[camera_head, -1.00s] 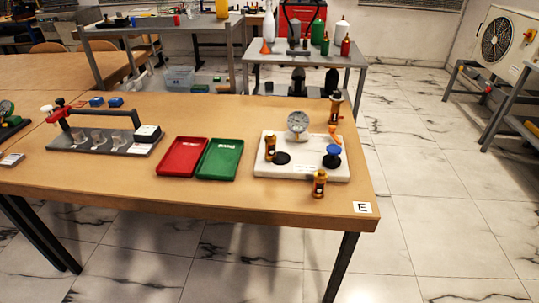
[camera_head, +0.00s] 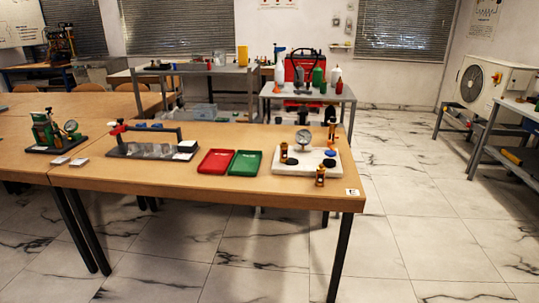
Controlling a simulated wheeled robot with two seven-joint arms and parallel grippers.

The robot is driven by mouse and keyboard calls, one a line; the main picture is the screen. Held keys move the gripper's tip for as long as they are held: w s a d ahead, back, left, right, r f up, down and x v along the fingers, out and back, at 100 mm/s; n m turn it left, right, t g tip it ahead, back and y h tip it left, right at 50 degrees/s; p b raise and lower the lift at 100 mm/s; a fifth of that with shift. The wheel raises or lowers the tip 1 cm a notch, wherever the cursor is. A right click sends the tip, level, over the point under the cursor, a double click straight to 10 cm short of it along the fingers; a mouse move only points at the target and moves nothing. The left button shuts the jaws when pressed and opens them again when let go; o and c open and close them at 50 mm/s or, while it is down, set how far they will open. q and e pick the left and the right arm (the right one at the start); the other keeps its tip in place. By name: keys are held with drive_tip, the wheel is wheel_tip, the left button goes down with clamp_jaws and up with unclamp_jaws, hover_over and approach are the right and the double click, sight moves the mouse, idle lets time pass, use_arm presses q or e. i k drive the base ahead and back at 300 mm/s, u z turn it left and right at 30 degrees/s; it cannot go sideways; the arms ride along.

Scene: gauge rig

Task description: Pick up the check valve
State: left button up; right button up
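Several small brass fittings are at the white gauge board (camera_head: 300,170) on the wooden table. One brass fitting (camera_head: 283,153) stands on the board's left part. Another brass fitting (camera_head: 320,176) stands on the table just in front of the board. A third, brass and dark fitting (camera_head: 332,130) stands behind it. They are too small for me to tell which is the check valve. Neither of my grippers is in view.
Red (camera_head: 215,162) and green (camera_head: 245,163) trays lie left of the board. A dark rack (camera_head: 152,150) with clear cups and a green gauge device (camera_head: 50,131) are farther left. Open tiled floor lies right of the table (camera_head: 210,188).

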sight(284, 146)
drive_tip(key=u, duration=0.7)
drive_tip(key=i, duration=0.65)
drive_tip(key=u, duration=0.45)
drive_tip(key=i, duration=0.85)
drive_tip(key=z, duration=0.55)
